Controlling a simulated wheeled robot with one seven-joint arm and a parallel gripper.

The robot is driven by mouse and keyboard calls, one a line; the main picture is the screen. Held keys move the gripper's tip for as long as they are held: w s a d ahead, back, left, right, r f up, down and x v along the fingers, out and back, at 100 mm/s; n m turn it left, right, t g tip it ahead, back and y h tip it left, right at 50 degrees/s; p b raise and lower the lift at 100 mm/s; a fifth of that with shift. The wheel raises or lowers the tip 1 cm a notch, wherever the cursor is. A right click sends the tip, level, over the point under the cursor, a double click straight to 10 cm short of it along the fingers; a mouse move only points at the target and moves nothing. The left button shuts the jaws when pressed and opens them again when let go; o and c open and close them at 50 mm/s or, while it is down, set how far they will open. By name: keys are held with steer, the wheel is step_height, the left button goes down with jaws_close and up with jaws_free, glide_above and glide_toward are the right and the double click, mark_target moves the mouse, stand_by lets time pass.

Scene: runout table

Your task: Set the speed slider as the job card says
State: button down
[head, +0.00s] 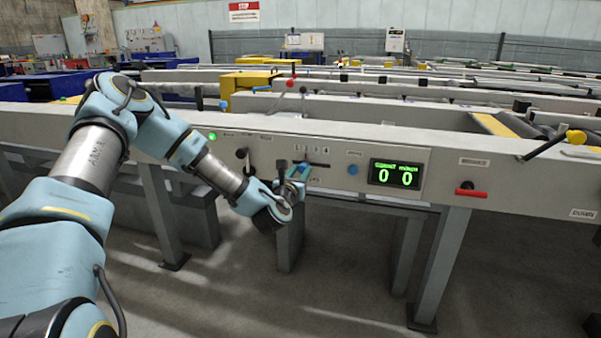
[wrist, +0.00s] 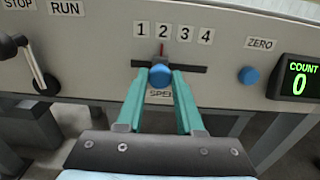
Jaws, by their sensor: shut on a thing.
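The speed slider's blue knob (wrist: 160,75) sits in a dark horizontal slot (wrist: 197,69) under the numbers 1 to 4. Its red pointer (wrist: 162,49) stands at the 2. My gripper (wrist: 160,72) has its two teal fingers closed on the sides of the knob, partly covering the SPEED label (wrist: 160,94). In the head view, my gripper (head: 297,176) is at the control panel's front, hiding most of the knob. I cannot make out a readable job card in either view.
Right of the slider are a blue ZERO button (wrist: 249,75) and a count display (wrist: 298,79) reading 0. A STOP/RUN lever (wrist: 40,77) is at the left. A red handle (head: 471,190) and a yellow-knobbed lever (head: 574,137) are farther right.

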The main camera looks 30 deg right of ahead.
steer(key=shift+d, duration=0.1)
steer(key=shift+s+d, duration=1)
steer(key=c, duration=0.5)
jaws_free()
steer(key=shift+c, duration=0.2)
steer(key=v, duration=1)
steer(key=shift+s+a+b, duration=0.25)
steer(key=shift+s+b, duration=0.05)
steer(key=shift+s, duration=0.05)
